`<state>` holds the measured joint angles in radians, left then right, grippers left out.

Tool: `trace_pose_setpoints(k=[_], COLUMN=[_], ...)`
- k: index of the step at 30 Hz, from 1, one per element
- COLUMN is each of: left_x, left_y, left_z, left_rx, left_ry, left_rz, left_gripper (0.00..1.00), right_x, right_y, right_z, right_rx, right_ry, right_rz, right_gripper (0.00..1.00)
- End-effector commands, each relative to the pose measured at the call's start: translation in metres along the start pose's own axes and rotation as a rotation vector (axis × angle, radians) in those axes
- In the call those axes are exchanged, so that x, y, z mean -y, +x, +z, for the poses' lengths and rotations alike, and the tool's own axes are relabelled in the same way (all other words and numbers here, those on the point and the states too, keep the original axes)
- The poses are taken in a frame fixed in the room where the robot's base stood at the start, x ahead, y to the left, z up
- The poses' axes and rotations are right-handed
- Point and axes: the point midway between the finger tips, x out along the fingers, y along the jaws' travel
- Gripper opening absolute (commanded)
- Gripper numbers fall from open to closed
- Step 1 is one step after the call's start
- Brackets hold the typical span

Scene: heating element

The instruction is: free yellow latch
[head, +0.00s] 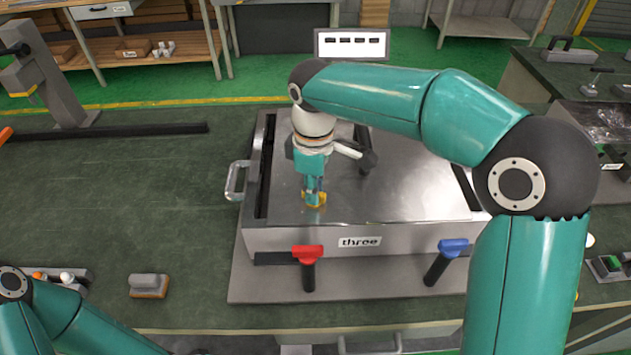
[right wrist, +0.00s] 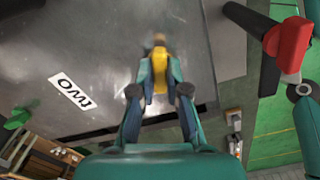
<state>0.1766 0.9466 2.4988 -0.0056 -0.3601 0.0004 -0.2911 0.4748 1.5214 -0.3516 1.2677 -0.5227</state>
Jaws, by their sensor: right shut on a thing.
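The yellow latch (head: 316,200) is on the top of a metal box (head: 400,195), near its front left, in the head view. My right gripper (head: 313,190) points down at it and is shut on it. In the right wrist view, the yellow latch (right wrist: 159,62) shows between the two teal fingers (right wrist: 159,80). The fingers hide part of the latch. My left arm shows at the lower left of the head view, but its gripper is out of view.
A red handle (head: 308,252) and a blue handle (head: 452,246) stand at the box's front, beside a label reading "three" (head: 360,242). A side handle (head: 236,181) is on the left. A grey-orange block (head: 149,285) lies on the table. The table left of the box is mostly clear.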

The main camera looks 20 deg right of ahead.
Motion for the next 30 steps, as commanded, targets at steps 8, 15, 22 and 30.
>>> trace_pose_setpoints(k=[8,15,22,30], left_x=[-0.004,-0.006,-0.006,-0.006], left_y=[-0.013,-0.017,-0.018,-0.018], left_z=[0.0,0.0,0.0,0.0], left_rx=[0.0,0.0,0.0,0.0], left_ry=[0.0,0.0,0.0,0.0], left_rz=[0.0,0.0,0.0,0.0], left_gripper=[0.4,0.4,0.4,0.4], right_x=[0.0,0.0,0.0,0.0], right_y=[-0.002,-0.001,0.0,0.0], right_z=[0.001,0.001,0.001,0.0], right_rx=[0.001,0.0,0.001,0.001], right_ry=[-0.214,-0.324,-0.362,-0.367], right_rz=[-0.003,-0.002,-0.002,-0.002], right_gripper=[0.0,0.0,0.0,0.0])
